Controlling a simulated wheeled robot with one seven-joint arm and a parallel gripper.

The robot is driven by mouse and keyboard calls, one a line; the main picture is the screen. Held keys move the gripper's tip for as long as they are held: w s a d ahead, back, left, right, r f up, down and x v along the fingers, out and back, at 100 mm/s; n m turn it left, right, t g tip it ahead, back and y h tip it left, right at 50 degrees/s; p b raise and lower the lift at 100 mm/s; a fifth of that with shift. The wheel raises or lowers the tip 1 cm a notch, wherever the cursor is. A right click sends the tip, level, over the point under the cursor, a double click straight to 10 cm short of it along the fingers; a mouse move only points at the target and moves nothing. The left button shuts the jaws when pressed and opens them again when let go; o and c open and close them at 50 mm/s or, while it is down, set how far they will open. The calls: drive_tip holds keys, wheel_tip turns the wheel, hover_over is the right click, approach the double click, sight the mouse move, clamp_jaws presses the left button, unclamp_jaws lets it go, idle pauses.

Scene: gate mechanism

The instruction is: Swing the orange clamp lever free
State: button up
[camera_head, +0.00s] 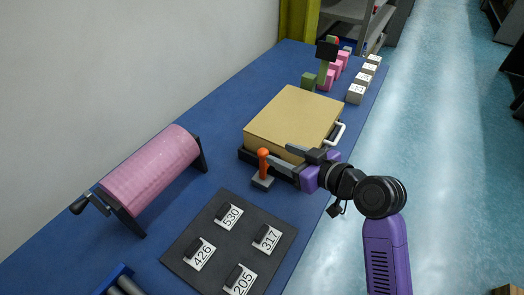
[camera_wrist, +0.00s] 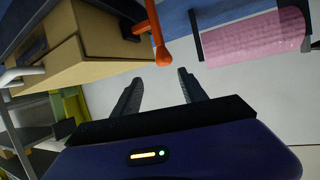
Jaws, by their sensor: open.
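The orange clamp lever (camera_head: 263,160) stands upright on a small grey base (camera_head: 262,183) at the front left corner of the tan box. My gripper (camera_head: 279,157) is open, level with the lever's upper part and just to its right. In the wrist view the orange lever (camera_wrist: 158,40) enters from the top, with its rounded knob end just beyond the gap between my open fingertips (camera_wrist: 159,76). The fingers look empty, and contact with the lever does not show.
The tan box (camera_head: 293,117) with a white handle (camera_head: 335,133) sits in a dark frame behind the lever. A pink roller (camera_head: 150,170) with a crank stands left. A dark board (camera_head: 230,245) with numbered tags lies in front. Pink and white blocks stand at the back.

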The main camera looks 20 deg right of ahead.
sight(263, 150)
drive_tip(key=shift+n, duration=0.4)
drive_tip(key=x, duration=0.2)
drive_tip(key=p+x, duration=0.1)
drive_tip(key=x, duration=0.2)
drive_tip(key=a+f+x, duration=0.1)
drive_tip(key=x, duration=0.1)
drive_tip(key=shift+a+f, duration=0.1)
drive_tip(key=shift+c, duration=0.4)
clamp_jaws()
idle(0.7)
